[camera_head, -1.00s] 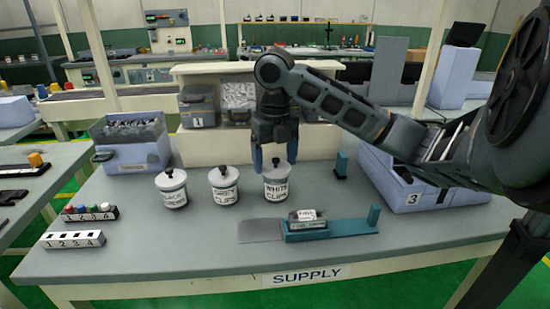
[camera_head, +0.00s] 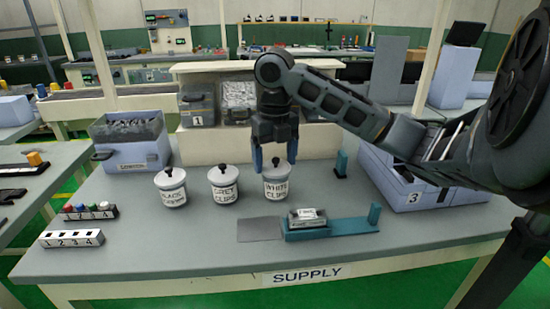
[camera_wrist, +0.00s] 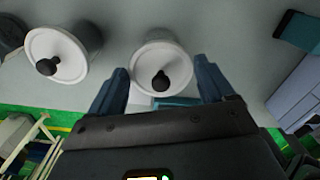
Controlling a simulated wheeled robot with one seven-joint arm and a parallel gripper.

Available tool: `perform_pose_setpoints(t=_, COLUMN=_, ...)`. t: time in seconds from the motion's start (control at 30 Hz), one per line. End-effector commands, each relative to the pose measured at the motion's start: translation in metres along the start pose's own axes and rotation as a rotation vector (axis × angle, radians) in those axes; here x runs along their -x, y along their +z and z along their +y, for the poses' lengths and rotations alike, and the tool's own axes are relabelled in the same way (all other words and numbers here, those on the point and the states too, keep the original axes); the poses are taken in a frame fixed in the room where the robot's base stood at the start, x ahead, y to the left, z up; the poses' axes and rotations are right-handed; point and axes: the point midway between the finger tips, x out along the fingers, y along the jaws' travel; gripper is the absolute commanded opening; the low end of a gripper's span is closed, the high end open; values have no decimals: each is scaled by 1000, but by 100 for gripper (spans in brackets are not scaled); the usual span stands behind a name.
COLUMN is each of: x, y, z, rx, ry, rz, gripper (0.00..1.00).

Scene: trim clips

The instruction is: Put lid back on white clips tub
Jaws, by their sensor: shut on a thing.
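The white clips tub (camera_head: 277,190) stands upright on the grey table, right of two similar tubs. Its pale lid (camera_head: 284,170) with a dark knob appears to sit level on the tub's top. In the wrist view the lid (camera_wrist: 148,62) lies between the two blue fingers. My gripper (camera_head: 275,160) points down over the tub, shut on the lid with a finger on each side. Finger contact and any small gap under the lid are too small to see.
The grey clips tub (camera_head: 223,189) and black clips tub (camera_head: 172,190) stand close on the left, both lidded. A teal fixture (camera_head: 345,227) with a small box (camera_head: 307,218) is in front. Blue bin 3 (camera_head: 400,190) is right.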

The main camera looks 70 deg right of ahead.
Motion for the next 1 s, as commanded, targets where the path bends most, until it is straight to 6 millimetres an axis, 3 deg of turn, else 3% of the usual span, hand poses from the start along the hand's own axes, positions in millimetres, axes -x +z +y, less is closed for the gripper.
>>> perform_pose_setpoints(t=0.2, x=0, y=0, z=0, rx=0, ry=0, rz=0, gripper=54)
perform_pose_setpoints(t=0.23, x=0, y=0, z=0, rx=0, ry=0, rz=0, gripper=84)
perform_pose_setpoints(t=0.4, x=0, y=0, z=0, rx=0, ry=0, rz=0, gripper=100)
perform_pose_setpoints(t=1.0, x=10, y=0, z=0, rx=0, ry=-1, rz=-1, gripper=100)
